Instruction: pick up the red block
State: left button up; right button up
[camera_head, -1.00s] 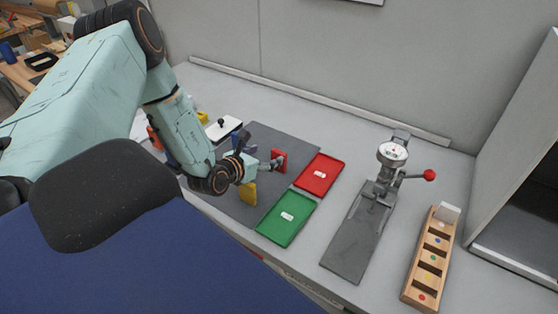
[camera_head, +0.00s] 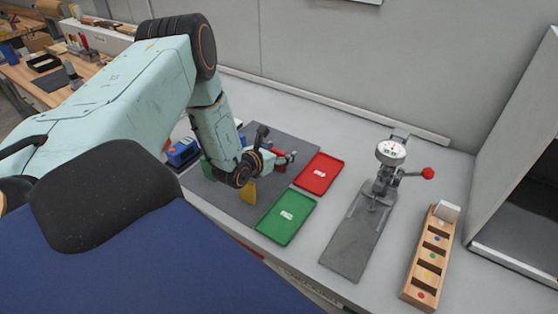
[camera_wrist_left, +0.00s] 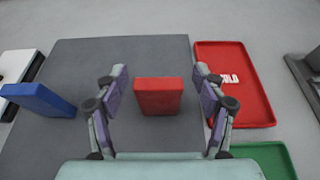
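The red block (camera_wrist_left: 159,95) stands on the dark grey mat (camera_wrist_left: 75,55) in the left wrist view, centred between the two fingers of my left gripper (camera_wrist_left: 160,103). The fingers are spread wide, with a gap on each side of the block. In the head view my left gripper (camera_head: 280,157) is low over the mat, left of the red tray (camera_head: 320,172). The red block (camera_head: 279,152) is mostly hidden there by the gripper. My right gripper is not in view.
A green tray (camera_head: 286,216) lies in front of the red tray. A press with a dial (camera_head: 391,152) and a wooden rack (camera_head: 430,258) stand to the right.

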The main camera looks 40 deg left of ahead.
aim_at(278, 151)
pick_arm(q)
jog(key=shift+a+f, duration=0.1)
jog(key=shift+a, duration=0.05)
jog(key=c, duration=1)
jog(key=shift+c, duration=0.2)
notch_tip(278, 151, up, 9)
jog(key=shift+p, duration=0.6)
jog(key=shift+r, duration=0.5)
jog(key=shift+s, duration=0.1)
